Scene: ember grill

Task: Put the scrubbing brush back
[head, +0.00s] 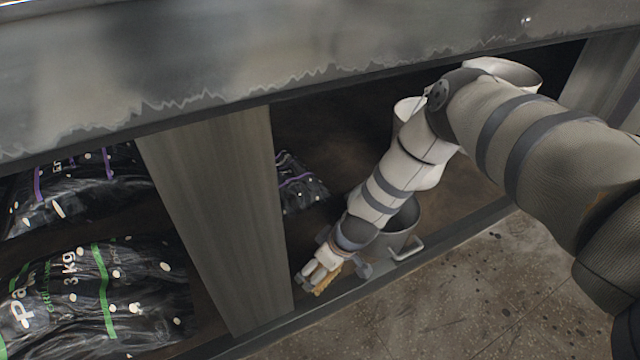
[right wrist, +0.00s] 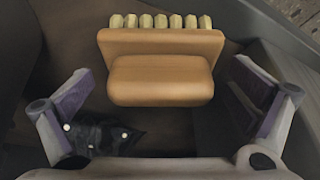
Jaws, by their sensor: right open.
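The scrubbing brush (right wrist: 162,78) shows large in the right wrist view, with a tan wooden body and a row of pale bristle tufts along its top edge. In the head view only a small tan part of the brush (head: 327,284) shows beside the fingers. My right gripper (head: 318,272) reaches down into the lower shelf, near its front edge. In the right wrist view its two fingers stand apart on either side of the brush, with gaps to both. What the brush rests on is hidden. My left gripper is not in view.
Black bags (head: 95,295) fill the left bay, and another bag (head: 300,185) lies behind the divider. The counter edge (head: 300,60) overhangs my arm.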

